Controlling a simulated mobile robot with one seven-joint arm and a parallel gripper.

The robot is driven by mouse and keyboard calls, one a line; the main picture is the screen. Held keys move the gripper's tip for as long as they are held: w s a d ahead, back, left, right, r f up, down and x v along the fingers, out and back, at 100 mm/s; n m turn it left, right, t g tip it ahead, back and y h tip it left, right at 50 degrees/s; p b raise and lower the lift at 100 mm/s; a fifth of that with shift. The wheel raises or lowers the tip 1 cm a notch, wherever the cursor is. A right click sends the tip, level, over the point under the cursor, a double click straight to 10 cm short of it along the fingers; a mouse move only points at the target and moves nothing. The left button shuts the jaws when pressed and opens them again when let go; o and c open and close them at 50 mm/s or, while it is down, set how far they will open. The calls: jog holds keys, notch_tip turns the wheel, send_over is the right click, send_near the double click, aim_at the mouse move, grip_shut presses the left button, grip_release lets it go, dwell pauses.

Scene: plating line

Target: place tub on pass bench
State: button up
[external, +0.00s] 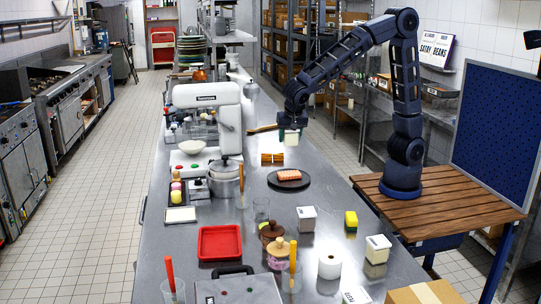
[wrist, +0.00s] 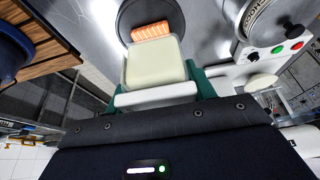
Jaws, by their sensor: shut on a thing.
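The tub (external: 292,139) is small, pale cream and boxy. My gripper (external: 291,134) is shut on it and holds it above the long steel bench (external: 335,215), behind the dark round plate in the external view. In the wrist view the tub (wrist: 155,64) sits between the green fingers and hides part of what lies beyond. I take the steel bench as the pass bench, but no label shows this.
A dark round plate (external: 275,184) bears an orange-pink block (external: 289,175). A white mixer (external: 215,98) and a lidded pot (external: 224,182) stand to its left. A red tray (external: 220,243), white boxes and jars crowd the front. Bare steel shows right of the plate.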

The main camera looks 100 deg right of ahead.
jog(key=w+d, duration=0.3)
jog(key=d, duration=0.6)
jog(key=w+d, duration=0.4)
jog(key=d, duration=0.5)
send_over(272, 134)
jog(key=a, duration=0.2)
jog(key=f, duration=2)
jog(key=shift+d, duration=0.3)
jog(key=shift+f, duration=0.1)
jog(key=o, duration=1.1)
jog(key=shift+f, duration=0.1)
